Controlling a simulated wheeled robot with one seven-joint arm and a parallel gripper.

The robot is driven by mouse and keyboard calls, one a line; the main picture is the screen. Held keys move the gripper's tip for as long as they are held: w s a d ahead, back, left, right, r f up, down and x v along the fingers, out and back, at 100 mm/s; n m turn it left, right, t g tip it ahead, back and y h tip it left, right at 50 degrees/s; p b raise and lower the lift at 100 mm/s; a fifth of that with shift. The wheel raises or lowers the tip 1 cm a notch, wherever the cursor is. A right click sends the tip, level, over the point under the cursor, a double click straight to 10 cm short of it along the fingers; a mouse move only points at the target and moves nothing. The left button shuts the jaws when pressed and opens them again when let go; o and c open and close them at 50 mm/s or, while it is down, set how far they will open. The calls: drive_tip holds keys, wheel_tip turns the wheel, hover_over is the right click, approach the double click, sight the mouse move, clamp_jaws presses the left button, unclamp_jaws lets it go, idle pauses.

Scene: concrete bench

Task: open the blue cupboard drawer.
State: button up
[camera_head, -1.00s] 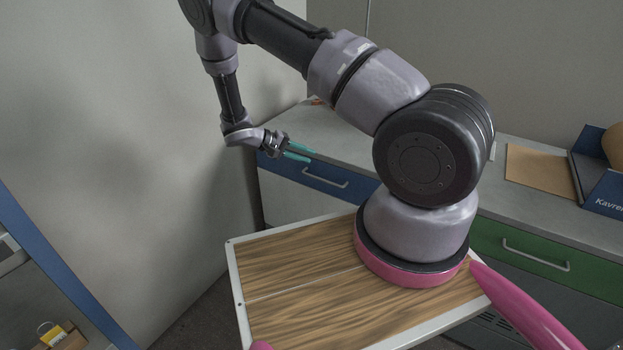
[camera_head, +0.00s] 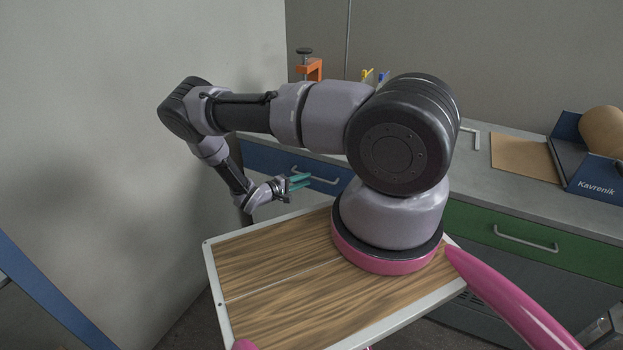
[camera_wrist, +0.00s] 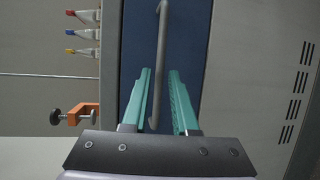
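The blue drawer (camera_head: 268,161) is at the left end of the bench and looks closed, with a pale bar handle (camera_head: 314,175) on its front. My gripper (camera_head: 299,181), with teal fingers, is in front of the drawer close to the handle. In the wrist view the drawer front (camera_wrist: 188,50) fills the middle, and the handle (camera_wrist: 161,60) runs lengthwise between the lines of the two fingers. My gripper (camera_wrist: 160,100) is open there, with a finger on either side of the handle's near end. I cannot tell whether the fingers reach around the bar.
A green drawer (camera_head: 500,237) is at the right. An orange clamp (camera_head: 310,70) stands on the bench at the back. A blue box marked Kavrenik (camera_head: 590,186) and a brown board (camera_head: 522,155) lie on the bench top. A wall (camera_head: 100,130) is close on the left.

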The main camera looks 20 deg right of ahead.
sight(312, 178)
drive_tip(key=shift+x, duration=2)
clamp_jaws()
